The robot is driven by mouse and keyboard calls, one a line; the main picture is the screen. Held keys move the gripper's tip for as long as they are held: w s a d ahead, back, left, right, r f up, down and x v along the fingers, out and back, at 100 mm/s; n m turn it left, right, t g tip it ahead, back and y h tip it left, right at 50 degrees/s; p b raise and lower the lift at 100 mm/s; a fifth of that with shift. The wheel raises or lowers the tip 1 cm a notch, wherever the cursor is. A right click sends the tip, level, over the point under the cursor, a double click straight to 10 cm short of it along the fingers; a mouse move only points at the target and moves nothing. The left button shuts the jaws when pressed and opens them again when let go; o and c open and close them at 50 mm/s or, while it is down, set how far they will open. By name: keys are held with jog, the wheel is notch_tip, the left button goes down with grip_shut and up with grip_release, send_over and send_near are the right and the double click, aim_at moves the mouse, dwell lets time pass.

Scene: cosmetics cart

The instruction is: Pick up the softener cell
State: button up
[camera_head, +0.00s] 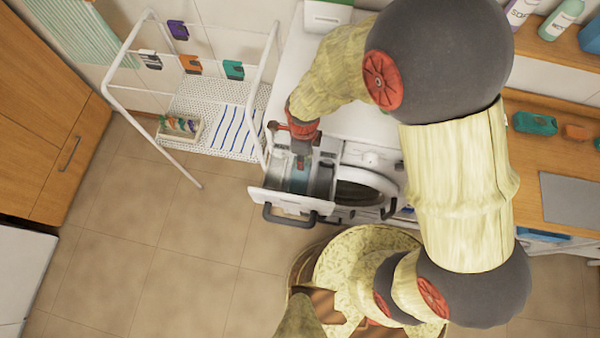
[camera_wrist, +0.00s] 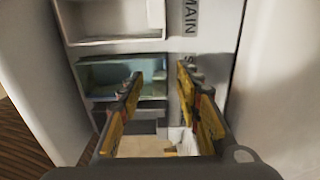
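The softener cell (camera_wrist: 105,76) is a small blue-grey open box in the pulled-out drawer (camera_wrist: 205,45) of the white washing machine. In the head view the cell (camera_head: 299,176) shows as a light blue patch directly beneath my gripper (camera_head: 300,160), partly hidden by it. In the wrist view my gripper (camera_wrist: 160,74) has its two yellow fingers apart, over the drawer. The left finger covers part of the cell, and the cell's right end shows between the fingertips. Whether the fingers touch the cell cannot be told.
A white compartment (camera_wrist: 115,22) beside the label MAIN lies beyond the cell. The drawer's dark handle (camera_head: 290,216) faces the front. The round washer door (camera_head: 365,190) is right of the drawer. A laundry basket (camera_head: 335,250) stands below, and a white drying rack (camera_head: 150,100) stands left.

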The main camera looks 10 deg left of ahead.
jog(key=shift+c, duration=1.1)
grip_shut()
